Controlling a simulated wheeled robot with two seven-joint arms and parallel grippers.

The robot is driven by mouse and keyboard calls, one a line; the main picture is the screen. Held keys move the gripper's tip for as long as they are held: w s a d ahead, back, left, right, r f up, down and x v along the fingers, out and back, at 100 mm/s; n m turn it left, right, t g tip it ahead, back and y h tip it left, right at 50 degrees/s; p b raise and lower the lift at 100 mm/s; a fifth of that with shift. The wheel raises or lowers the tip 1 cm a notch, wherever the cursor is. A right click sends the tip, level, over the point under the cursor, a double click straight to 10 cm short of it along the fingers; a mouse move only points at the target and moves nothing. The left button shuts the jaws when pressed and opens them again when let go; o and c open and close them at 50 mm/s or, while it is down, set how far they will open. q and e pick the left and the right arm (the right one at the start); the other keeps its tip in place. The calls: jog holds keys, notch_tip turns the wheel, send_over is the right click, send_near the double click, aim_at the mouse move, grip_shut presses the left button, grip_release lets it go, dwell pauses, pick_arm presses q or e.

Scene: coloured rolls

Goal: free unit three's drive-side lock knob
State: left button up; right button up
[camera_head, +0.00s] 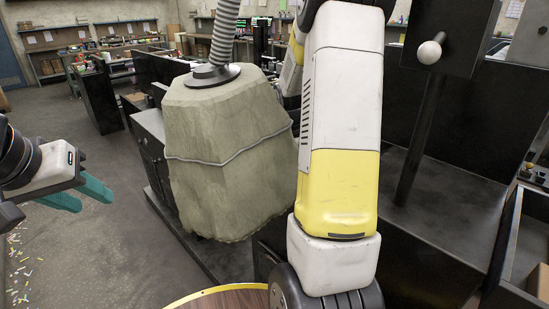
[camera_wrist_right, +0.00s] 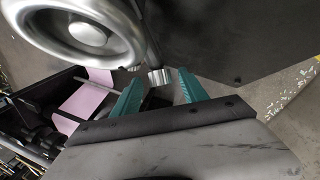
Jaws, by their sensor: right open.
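In the right wrist view, a small silver knob-like cylinder (camera_wrist_right: 160,77) shows between the teal fingertips of my right gripper (camera_wrist_right: 161,80), which is open. I cannot tell whether the fingers touch it, or whether it is the lock knob of unit three. A large round silver part (camera_wrist_right: 85,35) is close by at the upper left. In the head view, my right gripper is hidden below and behind my own arm. My left gripper (camera_head: 82,194) is at the left edge, open and empty, over the floor. A white ball knob (camera_head: 429,52) sits on a dark panel at upper right.
A grey-green covered bulky body with a ribbed hose (camera_head: 225,150) stands at centre left in the head view. A round wooden top (camera_head: 230,298) is at the bottom. Dark cabinets (camera_head: 440,205) fill the right. A pink sheet or roll (camera_wrist_right: 85,92) shows in the wrist view. Floor at left has scraps.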

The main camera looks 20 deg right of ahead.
jog(key=shift+f, duration=0.2)
grip_shut()
jog(key=shift+d, duration=0.1)
jog(key=n+g+y, duration=0.1)
jog(key=g+y, duration=0.1)
jog(key=shift+w+d+n+g, duration=0.15)
jog(key=shift+w+n+g, duration=0.15)
jog(key=shift+n, duration=0.1)
jog(key=shift+w+n+g+y, duration=0.15)
jog(key=shift+n+g+y, duration=0.55)
jog(key=shift+g, duration=0.5)
